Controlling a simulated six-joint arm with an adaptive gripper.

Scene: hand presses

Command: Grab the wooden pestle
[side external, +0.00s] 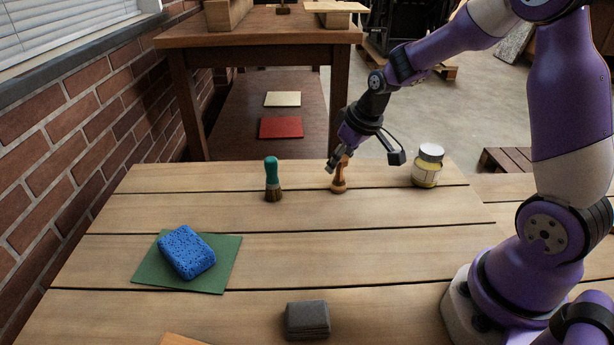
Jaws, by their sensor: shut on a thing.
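The wooden pestle (339,183) stands upright near the far edge of the table, its wider base on the planks. My gripper (339,163) reaches down to it from the upper right and is shut on its upper part. The fingers hide some of the pestle's top. The base appears to touch the table.
A green-handled brush (273,180) stands left of the pestle, and a lidded jar (428,166) stands to the right. A blue sponge (187,252) lies on a green sheet (225,265). A dark grey block (307,320) sits at the front. The middle planks are clear.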

